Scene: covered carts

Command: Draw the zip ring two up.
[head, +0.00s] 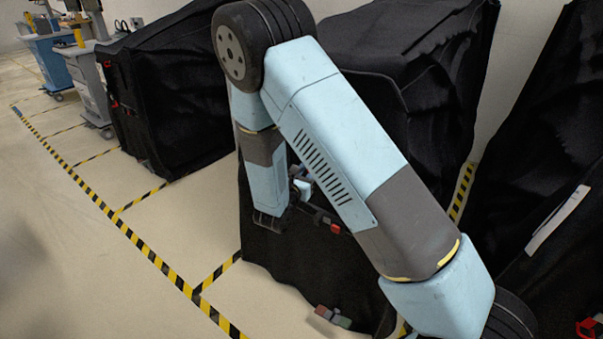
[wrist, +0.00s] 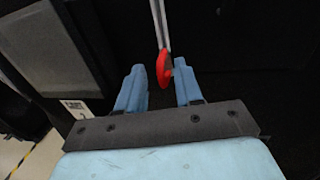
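The red zip ring (wrist: 163,68) hangs at the lower end of a pale zip strip (wrist: 159,22) on a black cover in the wrist view. My gripper (wrist: 159,69) has its two blue fingers apart, with the ring between the tips, close to the right finger. I cannot tell whether that finger touches it. A white label (wrist: 77,109), apparently marked 2, shows left of the fingers. In the head view my gripper (head: 303,190) is at the front of the middle black-covered cart (head: 290,262), partly hidden by my arm. The ring cannot be made out clearly there.
Another black-covered cart (head: 170,95) stands to the left, and a black cover (head: 545,200) hangs at the right. Small coloured blocks (head: 332,317) show low at the middle cart. Uncovered carts (head: 50,62) stand far left. The striped floor (head: 100,250) at left is clear.

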